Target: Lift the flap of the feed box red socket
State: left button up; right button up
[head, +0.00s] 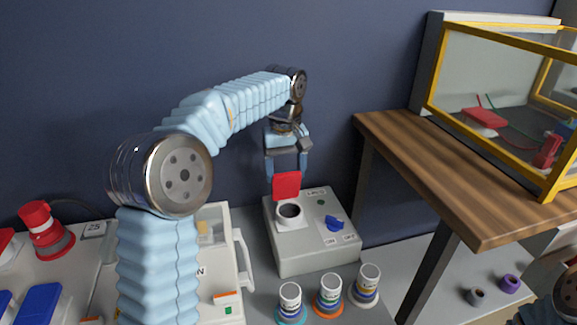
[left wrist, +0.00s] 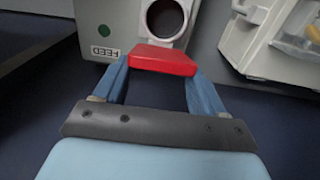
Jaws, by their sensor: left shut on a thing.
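The feed box (head: 312,255) is a grey box on the bench, with a round socket (head: 290,212) on its top. Its red flap (head: 286,185) stands raised behind the socket opening. My left gripper (head: 287,174) is above the box, shut on the red flap. In the left wrist view the red flap (left wrist: 163,59) lies between the blue fingertips of my left gripper (left wrist: 163,68). The open socket (left wrist: 165,18) and a "FEED" label (left wrist: 104,52) with a green dot show beyond it. My right gripper is not clearly seen; only part of my right arm shows at the lower right.
A blue knob (head: 334,223) sits on the box top. Several labelled plugs stand in front, including one at the middle (head: 329,293). Another box with a handle (head: 243,265) is close on the left. A wooden table (head: 440,170) with a yellow-framed case (head: 500,110) stands at right.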

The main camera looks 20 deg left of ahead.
pick_arm(q)
jog(key=shift+w+a+f, duration=0.15)
jog(key=shift+a, duration=0.05)
dwell(0.3)
jog(key=o, duration=1.4)
notch_tip(320, 180, up, 7)
jog(key=shift+r+p, duration=0.2)
jog(key=shift+p, duration=0.75)
